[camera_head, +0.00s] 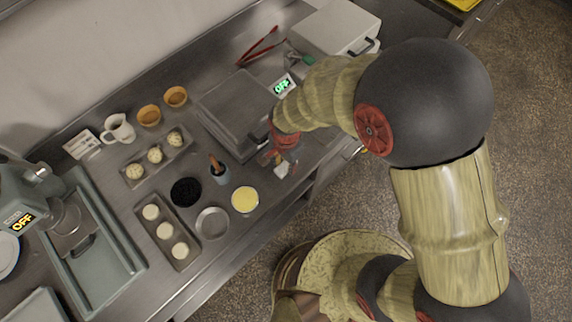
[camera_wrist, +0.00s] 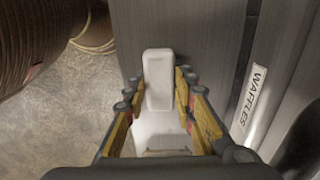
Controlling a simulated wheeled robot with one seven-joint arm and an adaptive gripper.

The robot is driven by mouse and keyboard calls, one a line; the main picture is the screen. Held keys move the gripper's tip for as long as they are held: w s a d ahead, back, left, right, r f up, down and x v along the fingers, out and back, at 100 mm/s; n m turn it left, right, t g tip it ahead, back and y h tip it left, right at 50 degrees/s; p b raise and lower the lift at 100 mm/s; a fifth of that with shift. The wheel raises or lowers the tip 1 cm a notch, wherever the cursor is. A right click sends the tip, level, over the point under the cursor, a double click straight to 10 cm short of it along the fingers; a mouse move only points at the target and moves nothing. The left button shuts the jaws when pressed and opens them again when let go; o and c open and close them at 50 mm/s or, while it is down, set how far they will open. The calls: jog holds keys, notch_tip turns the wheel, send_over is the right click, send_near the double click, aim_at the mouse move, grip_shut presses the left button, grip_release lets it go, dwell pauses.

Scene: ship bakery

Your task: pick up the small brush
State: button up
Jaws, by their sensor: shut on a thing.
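The small brush is the pale, whitish piece (camera_wrist: 158,82) between my fingers in the wrist view. It has a narrow rounded end and a wider part nearer the palm; I cannot make out bristles. My gripper (camera_wrist: 157,108) is shut on it, with yellow and red finger pads on both sides. In the head view my gripper (camera_head: 283,158) is at the counter's front edge, right of the yellow bowl, and the brush (camera_head: 282,170) shows as a small whitish piece below it. I cannot tell whether it touches the counter.
A grey waffle machine (camera_head: 231,112) stands just left of my gripper. A yellow-filled bowl (camera_head: 245,199), an empty round dish (camera_head: 212,223) and a cup with a brown-handled tool (camera_head: 218,172) stand further left. Red tongs (camera_head: 261,47) lie behind. Open floor lies at the front.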

aim_at(286, 165)
jog(key=shift+r, duration=0.5)
notch_tip(286, 165, up, 2)
jog(key=shift+r+p, duration=0.25)
jog(key=shift+p, duration=0.05)
jog(key=s+a+r+p, duration=0.1)
jog(key=s+a+r, duration=0.5)
jog(key=s+r, duration=0.3)
jog(key=s, duration=0.3)
jog(key=shift+s+a+r+p, duration=0.15)
jog(key=shift+a+r+p, duration=0.1)
jog(key=shift+a+p, duration=0.15)
jog(key=o, duration=0.6)
jog(key=c, duration=0.5)
